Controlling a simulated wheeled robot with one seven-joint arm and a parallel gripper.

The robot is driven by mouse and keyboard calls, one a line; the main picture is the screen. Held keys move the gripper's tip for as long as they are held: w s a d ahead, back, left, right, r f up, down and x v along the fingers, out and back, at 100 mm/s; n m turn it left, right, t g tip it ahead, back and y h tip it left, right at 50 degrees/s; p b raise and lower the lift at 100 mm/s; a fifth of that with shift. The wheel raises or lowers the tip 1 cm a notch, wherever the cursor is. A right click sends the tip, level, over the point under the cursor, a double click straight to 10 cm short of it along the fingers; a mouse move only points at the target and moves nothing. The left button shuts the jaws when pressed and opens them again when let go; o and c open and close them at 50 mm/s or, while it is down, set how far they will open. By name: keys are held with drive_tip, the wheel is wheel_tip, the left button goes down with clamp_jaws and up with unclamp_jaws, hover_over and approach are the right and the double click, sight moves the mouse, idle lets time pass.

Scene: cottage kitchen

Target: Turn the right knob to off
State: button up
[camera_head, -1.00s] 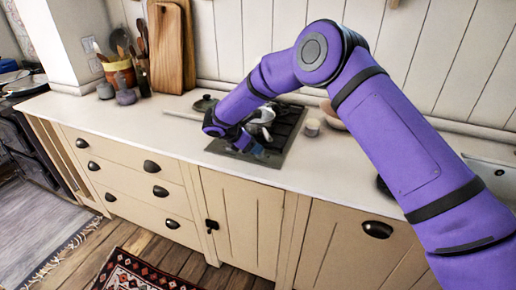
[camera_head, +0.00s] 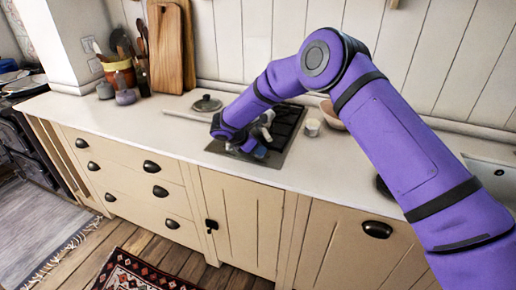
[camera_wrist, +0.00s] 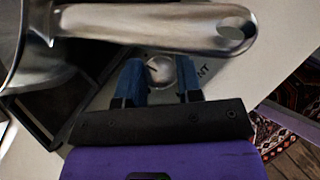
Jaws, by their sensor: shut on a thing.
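My gripper (camera_head: 253,150) is at the front of the dark hob (camera_head: 290,122) in the worktop. In the wrist view, the two blue fingers of my gripper (camera_wrist: 160,84) stand on either side of a round metal knob (camera_wrist: 160,70) and hold it. The knob sits on a light panel with dark letters beside it, partly legible as "NT". Its pointer position is hard to read. In the head view the knob is hidden by my arm.
A metal pan handle (camera_wrist: 165,27) crosses just beyond the fingers in the wrist view. A small jar (camera_head: 312,127) and a bowl (camera_head: 331,114) stand right of the hob.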

drive_tip(key=shift+w+a+m+g+h, duration=0.1)
drive_tip(key=shift+m+g+h, duration=0.3)
drive_tip(key=shift+m+g, duration=0.9)
drive_tip(key=o, duration=0.9)
drive_tip(key=shift+v, duration=5.4)
drive_tip(key=shift+r, duration=0.1)
